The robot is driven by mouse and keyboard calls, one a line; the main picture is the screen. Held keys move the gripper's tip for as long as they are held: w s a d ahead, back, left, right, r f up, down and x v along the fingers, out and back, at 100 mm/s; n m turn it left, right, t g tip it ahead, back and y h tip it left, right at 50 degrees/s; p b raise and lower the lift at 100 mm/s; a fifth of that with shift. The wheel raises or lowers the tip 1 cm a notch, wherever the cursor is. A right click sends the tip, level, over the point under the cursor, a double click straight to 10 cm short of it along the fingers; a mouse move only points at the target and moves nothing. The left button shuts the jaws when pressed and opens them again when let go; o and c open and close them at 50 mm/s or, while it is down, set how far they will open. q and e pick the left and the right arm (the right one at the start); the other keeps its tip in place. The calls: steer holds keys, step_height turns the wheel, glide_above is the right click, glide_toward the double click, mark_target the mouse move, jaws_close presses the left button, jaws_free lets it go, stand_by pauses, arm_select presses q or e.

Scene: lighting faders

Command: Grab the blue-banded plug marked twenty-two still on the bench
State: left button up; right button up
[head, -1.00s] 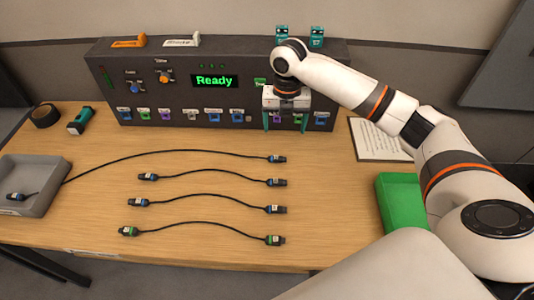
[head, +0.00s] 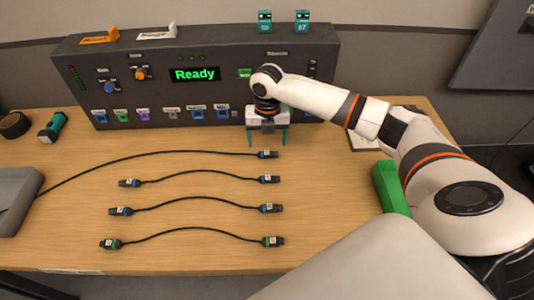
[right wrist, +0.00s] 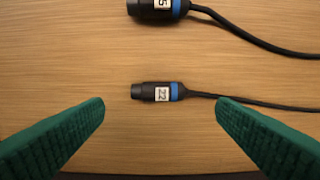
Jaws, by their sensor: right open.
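The blue-banded plug marked 22 (right wrist: 158,92) lies flat on the bench in the right wrist view, its cable running off to the right. In the head view it appears to be the right-hand plug of the farthest cable (head: 267,154), nearest the console. My right gripper (head: 268,138) is open and empty above the bench, close to this plug. In the right wrist view its green fingers (right wrist: 161,104) stand apart, with the plug showing between and just beyond their tips. My left gripper is not in view.
A second blue-banded plug (right wrist: 158,8), its number partly cut off, lies nearby. Several other cable plugs lie in rows on the bench. The console (head: 150,95) reading "Ready" stands behind the gripper.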

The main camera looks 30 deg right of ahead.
mark_target(268, 152)
step_height(268, 152, down, 5)
steer(key=shift+s+f+p, duration=0.1)
steer(key=shift+p, duration=0.35)
steer(key=shift+c, duration=0.6)
steer(key=c, duration=1)
steer(key=shift+o, duration=0.2)
